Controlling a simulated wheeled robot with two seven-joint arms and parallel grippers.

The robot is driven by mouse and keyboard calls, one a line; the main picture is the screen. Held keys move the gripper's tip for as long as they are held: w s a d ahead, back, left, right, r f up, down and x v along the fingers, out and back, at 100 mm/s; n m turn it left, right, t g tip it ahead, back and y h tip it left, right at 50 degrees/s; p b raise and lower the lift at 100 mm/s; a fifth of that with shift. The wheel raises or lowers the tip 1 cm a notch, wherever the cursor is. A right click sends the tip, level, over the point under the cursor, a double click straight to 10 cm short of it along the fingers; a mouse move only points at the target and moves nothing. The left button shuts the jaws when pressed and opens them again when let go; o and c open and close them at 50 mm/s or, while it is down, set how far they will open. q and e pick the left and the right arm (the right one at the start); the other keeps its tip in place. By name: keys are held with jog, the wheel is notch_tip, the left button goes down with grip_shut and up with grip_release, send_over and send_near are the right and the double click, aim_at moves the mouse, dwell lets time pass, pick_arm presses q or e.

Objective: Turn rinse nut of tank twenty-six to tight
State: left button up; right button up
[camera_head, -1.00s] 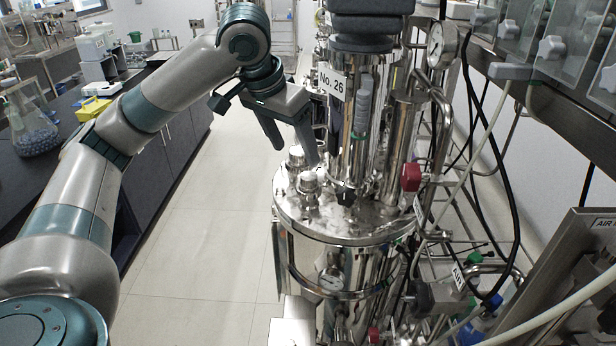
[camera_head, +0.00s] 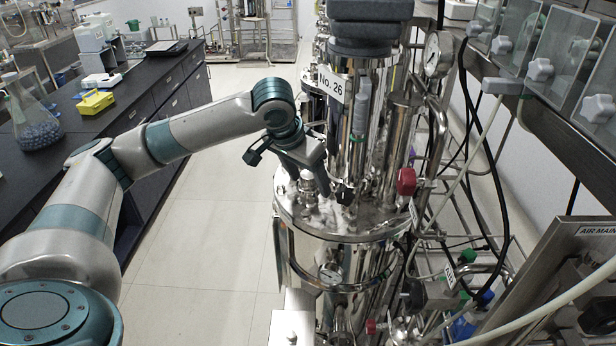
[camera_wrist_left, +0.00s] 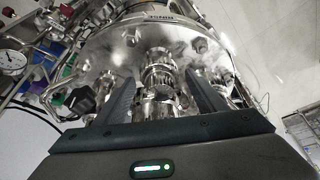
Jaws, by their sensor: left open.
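Tank twenty-six (camera_head: 335,265) is a shiny steel vessel with a "No. 26" label (camera_head: 332,84) on its upper column. Its round lid (camera_head: 345,222) carries several steel fittings. My left gripper (camera_head: 312,170) is open just over the left part of the lid, by a capped steel fitting (camera_head: 308,187). In the left wrist view, the open fingers (camera_wrist_left: 162,100) stand on either side of a steel fitting with a ribbed nut (camera_wrist_left: 160,78), with gaps showing. No contact is visible. My right gripper is not in view.
A red knob (camera_head: 406,181) and a pressure gauge (camera_head: 438,54) are right of the column. Hoses and pipes crowd the right side. A dark bench (camera_head: 120,110) with a flask (camera_head: 33,120) and yellow carrier (camera_head: 95,102) stands left. The floor between is clear.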

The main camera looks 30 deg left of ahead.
pick_arm(q)
jog(key=shift+c, duration=0.5)
jog(key=c, duration=1)
jog(key=shift+o, duration=0.2)
